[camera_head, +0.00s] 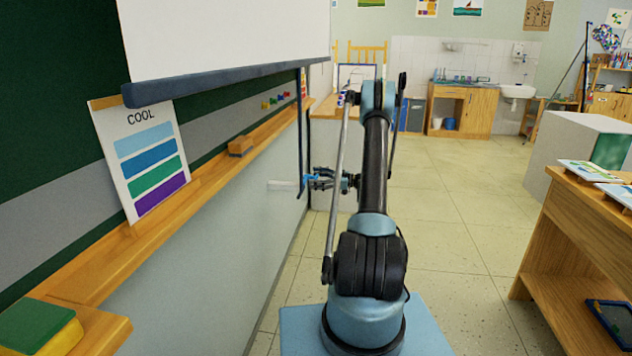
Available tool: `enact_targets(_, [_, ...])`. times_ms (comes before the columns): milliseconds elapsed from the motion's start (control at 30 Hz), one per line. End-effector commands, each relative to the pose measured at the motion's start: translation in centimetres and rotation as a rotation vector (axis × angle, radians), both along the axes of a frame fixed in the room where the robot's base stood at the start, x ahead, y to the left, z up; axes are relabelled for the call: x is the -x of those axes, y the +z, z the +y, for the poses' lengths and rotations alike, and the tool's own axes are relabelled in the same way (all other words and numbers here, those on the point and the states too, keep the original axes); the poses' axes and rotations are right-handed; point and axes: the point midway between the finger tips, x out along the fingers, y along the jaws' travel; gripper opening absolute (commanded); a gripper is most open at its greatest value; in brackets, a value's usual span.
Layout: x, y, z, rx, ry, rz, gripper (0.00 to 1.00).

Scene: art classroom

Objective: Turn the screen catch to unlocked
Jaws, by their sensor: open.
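The white screen (225,35) hangs at the upper left, with a dark blue bar (215,83) along its lower edge. A thin dark vertical strip (300,135) runs down from near the bar's far end. Low on the wall is a small pale plate (283,185), which looks like the screen catch. A small blue piece beside it lies at my fingers; I cannot tell whether it is the catch's lever. My gripper (314,181) is open, pointing left toward the wall at the plate. Contact and the catch's setting are too small to tell.
A wooden ledge (215,170) runs along the chalkboard, holding a COOL colour card (152,158) and an eraser (240,146). A wooden table (575,240) stands at the right. Sink and cabinet (463,110) are at the back. The tiled floor (460,200) between is clear.

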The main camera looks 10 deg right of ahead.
Motion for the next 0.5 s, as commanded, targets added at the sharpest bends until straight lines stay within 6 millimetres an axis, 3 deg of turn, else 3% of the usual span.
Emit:
enact_targets(367, [-0.12, 0.01, 0.44, 0.000, 0.001, 0.000, 0.76])
enact_targets(500, [-0.11, 0.00, 0.44, 0.000, 0.001, 0.000, 0.44])
